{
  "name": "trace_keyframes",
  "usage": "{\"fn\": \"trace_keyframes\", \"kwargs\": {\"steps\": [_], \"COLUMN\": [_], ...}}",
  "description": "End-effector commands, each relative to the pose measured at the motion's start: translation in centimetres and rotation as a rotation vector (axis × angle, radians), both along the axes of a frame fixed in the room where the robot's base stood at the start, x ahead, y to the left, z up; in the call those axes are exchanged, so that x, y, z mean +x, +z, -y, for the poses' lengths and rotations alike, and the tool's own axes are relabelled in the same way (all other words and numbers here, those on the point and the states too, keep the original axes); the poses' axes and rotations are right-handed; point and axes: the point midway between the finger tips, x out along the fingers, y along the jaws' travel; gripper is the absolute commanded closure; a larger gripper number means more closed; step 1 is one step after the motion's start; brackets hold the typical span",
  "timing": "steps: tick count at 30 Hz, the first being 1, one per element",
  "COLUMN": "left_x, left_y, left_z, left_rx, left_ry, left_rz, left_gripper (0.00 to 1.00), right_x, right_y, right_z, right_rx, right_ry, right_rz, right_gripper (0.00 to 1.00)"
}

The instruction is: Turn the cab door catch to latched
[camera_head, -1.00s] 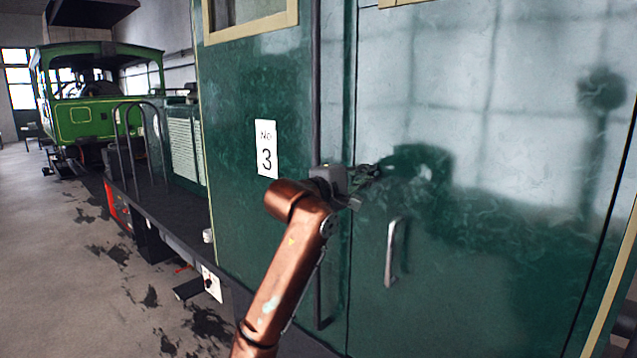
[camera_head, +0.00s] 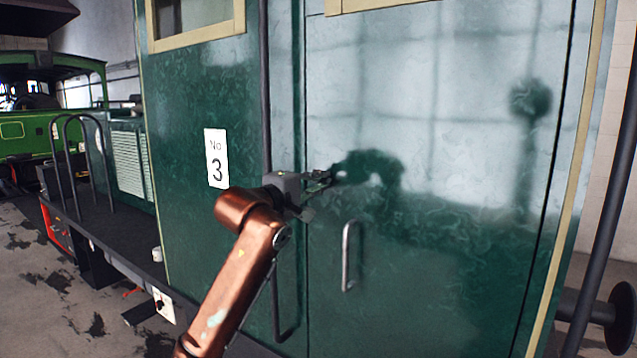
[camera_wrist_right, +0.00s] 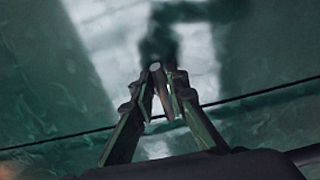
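The green cab door (camera_head: 420,270) fills the middle and right of the head view. My right gripper (camera_head: 322,180) is at the door, just right of the seam and above the door handle. In the right wrist view its two fingers (camera_wrist_right: 158,88) come close together around a small bar with a pale round end, which seems to be the cab door catch (camera_wrist_right: 155,68). The fingers look closed on it. The gripper hides most of the catch in the head view, so its angle cannot be read. My left gripper is not in view.
A pale upright door handle (camera_head: 347,258) stands out just below my right gripper. A dark vertical rail (camera_head: 266,90) runs left of the seam. A number 3 plate (camera_head: 216,158) is on the left panel. A dark buffer (camera_head: 620,318) sticks out at the right.

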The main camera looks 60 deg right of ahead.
Motion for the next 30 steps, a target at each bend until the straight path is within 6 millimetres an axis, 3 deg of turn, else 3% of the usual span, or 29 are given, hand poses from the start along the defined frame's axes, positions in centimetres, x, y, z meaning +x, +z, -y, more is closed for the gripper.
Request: {"fn": "trace_keyframes", "kwargs": {"steps": [5, 16, 30], "left_x": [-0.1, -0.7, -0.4], "left_y": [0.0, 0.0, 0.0], "left_z": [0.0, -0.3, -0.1], "left_rx": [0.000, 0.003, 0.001], "left_ry": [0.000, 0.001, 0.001], "left_rz": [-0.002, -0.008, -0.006], "left_gripper": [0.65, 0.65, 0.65], "right_x": [0.1, 0.3, 1.0], "right_y": [0.0, 0.1, 0.0], "right_z": [0.0, -0.9, -9.6], "right_rx": [-0.001, -0.003, -0.002], "right_ry": [0.001, 0.003, 0.004], "right_rz": [-0.001, -0.002, -0.001], "right_gripper": [0.73, 0.73, 0.73]}}
